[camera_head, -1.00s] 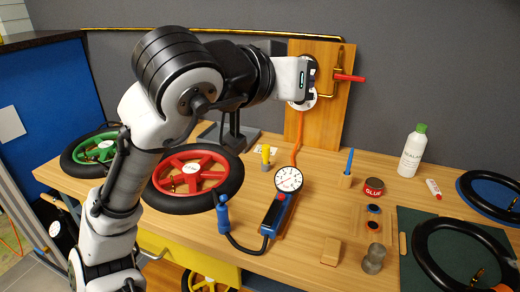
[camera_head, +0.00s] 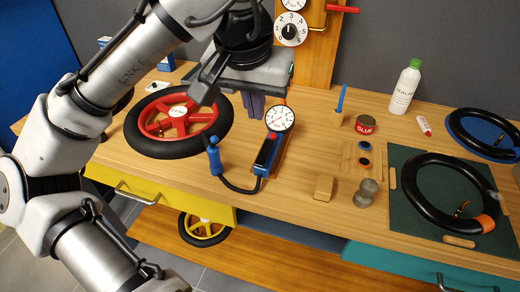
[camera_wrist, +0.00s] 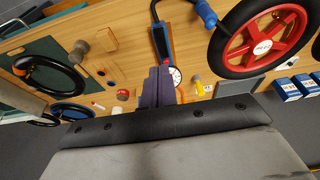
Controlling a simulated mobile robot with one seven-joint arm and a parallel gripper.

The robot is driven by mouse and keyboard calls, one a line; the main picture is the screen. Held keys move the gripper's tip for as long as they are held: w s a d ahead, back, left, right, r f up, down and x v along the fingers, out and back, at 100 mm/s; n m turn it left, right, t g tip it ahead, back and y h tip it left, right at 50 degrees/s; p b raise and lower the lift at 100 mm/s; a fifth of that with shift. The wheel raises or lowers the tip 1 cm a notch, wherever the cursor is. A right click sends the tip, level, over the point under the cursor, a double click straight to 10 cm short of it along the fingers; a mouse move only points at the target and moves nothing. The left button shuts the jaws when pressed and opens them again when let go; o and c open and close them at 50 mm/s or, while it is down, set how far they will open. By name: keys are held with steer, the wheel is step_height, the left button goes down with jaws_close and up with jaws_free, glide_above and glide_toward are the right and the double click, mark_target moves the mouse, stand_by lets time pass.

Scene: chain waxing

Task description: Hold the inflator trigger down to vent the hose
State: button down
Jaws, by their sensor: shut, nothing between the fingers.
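The inflator (camera_head: 267,152) lies on the bench with a blue body and a dark strip along its top; it also shows in the wrist view (camera_wrist: 161,40). Its round white gauge (camera_head: 280,119) is at the far end, partly hidden by my fingers in the wrist view (camera_wrist: 176,75). A black hose (camera_head: 238,188) curves from its near end to a blue-handled chuck (camera_head: 214,156) on the left. My gripper (camera_head: 253,113) has purple fingers, shut and empty, pointing down just left of the gauge; they also show in the wrist view (camera_wrist: 159,73). I cannot tell their exact height above the bench.
A red-spoked wheel (camera_head: 160,150) lies left of the inflator. A wooden block (camera_head: 323,188), a metal cylinder (camera_head: 366,192), a glue tin (camera_head: 366,125) and a blue upright tool (camera_head: 341,99) stand to the right. A green mat (camera_head: 400,222) carries a black tyre (camera_head: 412,203). A board with a dial (camera_head: 291,29) stands behind.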

steer(key=p, duration=0.1)
glide_toward(262, 160)
steer(key=x, duration=0.5)
steer(key=shift+w, duration=0.15)
steer(key=shift+f, duration=0.75)
